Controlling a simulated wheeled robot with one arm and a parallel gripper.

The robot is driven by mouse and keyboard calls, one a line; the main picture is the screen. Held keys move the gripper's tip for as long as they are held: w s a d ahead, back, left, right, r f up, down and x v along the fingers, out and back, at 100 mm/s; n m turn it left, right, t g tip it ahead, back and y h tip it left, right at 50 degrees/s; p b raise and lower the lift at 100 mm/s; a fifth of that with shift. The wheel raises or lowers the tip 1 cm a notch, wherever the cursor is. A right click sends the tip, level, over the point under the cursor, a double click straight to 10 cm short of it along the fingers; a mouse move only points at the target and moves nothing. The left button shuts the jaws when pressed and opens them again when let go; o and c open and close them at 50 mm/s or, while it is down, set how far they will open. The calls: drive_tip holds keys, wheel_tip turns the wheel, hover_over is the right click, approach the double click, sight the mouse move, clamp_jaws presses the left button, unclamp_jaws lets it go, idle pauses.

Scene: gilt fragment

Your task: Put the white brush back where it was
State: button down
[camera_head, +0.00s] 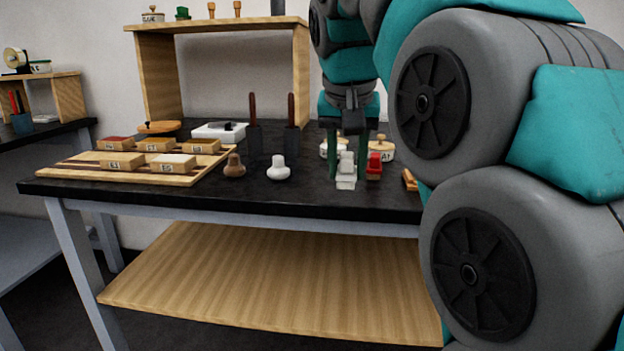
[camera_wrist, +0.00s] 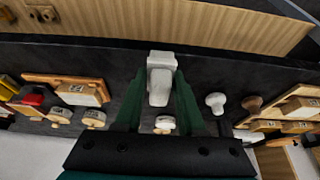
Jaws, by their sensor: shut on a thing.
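The white brush (camera_head: 346,172) is between the green fingers of my gripper (camera_head: 346,160), which is shut on it. In the wrist view the white brush (camera_wrist: 160,78) sits between the two fingertips (camera_wrist: 160,88). In the head view it is upright over the right part of the black table (camera_head: 320,196); I cannot tell whether its base touches the top.
A white knob-shaped piece (camera_head: 278,170) and a brown one (camera_head: 234,167) stand to the left. Lidded pots (camera_head: 381,149) stand behind the brushes. Dark holders (camera_head: 255,145) with brown sticks and a board (camera_head: 190,180) of labelled blocks stand further left. Bare tabletop lies along the front.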

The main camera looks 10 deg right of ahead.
drive_tip(key=p, duration=0.2)
hover_over(325, 177)
drive_tip(key=s, duration=0.2)
drive_tip(key=shift+w+a+f, duration=0.2)
drive_tip(key=shift+f, duration=0.4)
drive_tip(key=shift+f, duration=0.15)
drive_tip(key=shift+f, duration=1.7)
drive_tip(key=shift+f, duration=0.15)
drive_tip(key=c, duration=0.5)
unclamp_jaws()
